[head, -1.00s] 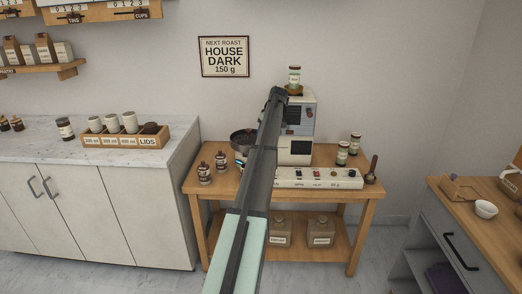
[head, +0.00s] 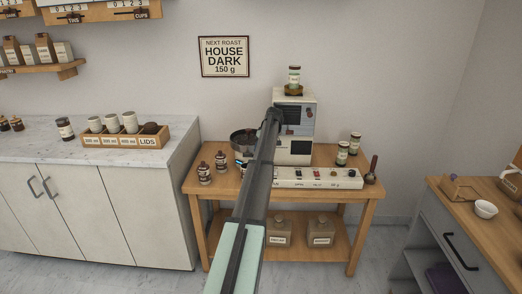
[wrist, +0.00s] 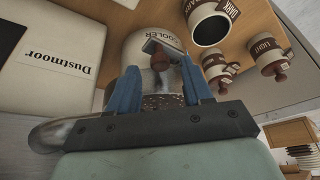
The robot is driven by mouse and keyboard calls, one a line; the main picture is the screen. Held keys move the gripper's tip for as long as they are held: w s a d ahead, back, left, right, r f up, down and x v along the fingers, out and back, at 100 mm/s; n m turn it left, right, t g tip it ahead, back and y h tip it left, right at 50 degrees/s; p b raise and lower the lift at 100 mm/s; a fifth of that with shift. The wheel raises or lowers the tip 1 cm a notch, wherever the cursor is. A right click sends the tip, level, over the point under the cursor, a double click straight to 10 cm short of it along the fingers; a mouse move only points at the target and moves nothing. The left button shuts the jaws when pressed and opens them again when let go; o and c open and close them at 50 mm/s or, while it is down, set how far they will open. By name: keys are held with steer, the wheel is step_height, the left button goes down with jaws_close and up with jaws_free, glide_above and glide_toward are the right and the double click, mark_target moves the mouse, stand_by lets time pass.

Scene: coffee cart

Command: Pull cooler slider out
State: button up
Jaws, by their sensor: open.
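The cooler slider shows in the wrist view as a brown-red knob (wrist: 159,60) with a flat grey metal piece beside it. It sits by a pale rounded surface lettered COOLER (wrist: 137,46). My gripper (wrist: 158,68) is open, its two blue fingers on either side of the knob; I cannot tell whether they touch it. Brown beans (wrist: 162,101) show partly between and behind the fingers. In the head view the dark round cooler pan (head: 243,138) stands left of the white roaster (head: 298,122). My arm hides the slider there.
A white panel lettered Dustmoor (wrist: 55,65) is close at left in the wrist view. Brown-capped jars (wrist: 268,58) and a dark-mouthed cup (wrist: 209,27) stand nearby. A control strip (head: 315,178) runs along the front of the wooden table (head: 340,196).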

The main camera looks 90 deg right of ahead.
steer(key=shift+x, duration=0.8)
steer(key=shift+c, duration=0.5)
jaws_close()
